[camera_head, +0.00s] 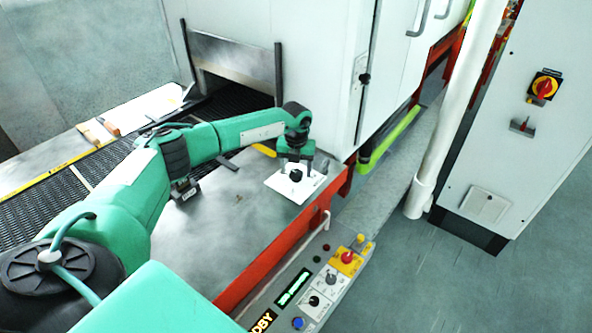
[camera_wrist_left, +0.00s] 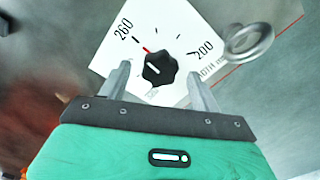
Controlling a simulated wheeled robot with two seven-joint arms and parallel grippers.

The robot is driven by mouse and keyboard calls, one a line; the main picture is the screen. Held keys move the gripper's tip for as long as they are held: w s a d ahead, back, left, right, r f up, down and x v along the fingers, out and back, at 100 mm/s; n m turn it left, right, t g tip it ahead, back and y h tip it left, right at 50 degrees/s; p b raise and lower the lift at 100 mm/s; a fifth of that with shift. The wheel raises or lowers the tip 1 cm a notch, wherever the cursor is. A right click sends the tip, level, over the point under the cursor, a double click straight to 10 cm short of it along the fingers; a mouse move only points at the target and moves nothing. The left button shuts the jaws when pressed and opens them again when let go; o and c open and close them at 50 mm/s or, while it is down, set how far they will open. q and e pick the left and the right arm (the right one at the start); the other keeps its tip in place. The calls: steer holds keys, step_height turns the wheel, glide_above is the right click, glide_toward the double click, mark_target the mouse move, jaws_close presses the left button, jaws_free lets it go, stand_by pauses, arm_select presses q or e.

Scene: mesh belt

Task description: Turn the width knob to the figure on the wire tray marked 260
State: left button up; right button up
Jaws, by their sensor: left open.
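The black width knob (camera_wrist_left: 158,68) sits on a white dial plate (camera_wrist_left: 150,30) printed with 260 and 200. A red mark shows at the knob's edge on the side towards 260. In the head view the knob (camera_head: 296,175) and plate (camera_head: 310,185) lie on the metal side table. My left gripper (camera_head: 297,167) is over the knob. In the left wrist view its two open fingers (camera_wrist_left: 160,78) stand on either side of the knob, apart from it. I cannot make out a wire tray marked 260. My right gripper is not in view.
A metal ring (camera_wrist_left: 249,42) stands beside the plate. A control panel with buttons and switches (camera_head: 318,290) runs along the front edge. The dark mesh belt (camera_head: 60,205) enters the white oven housing (camera_head: 310,60). A grey cabinet (camera_head: 520,130) stands right.

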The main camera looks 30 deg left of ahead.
mark_target(296, 173)
arm_select(q)
step_height(296, 173, up, 13)
steer(key=b, duration=0.4)
stand_by(0.4)
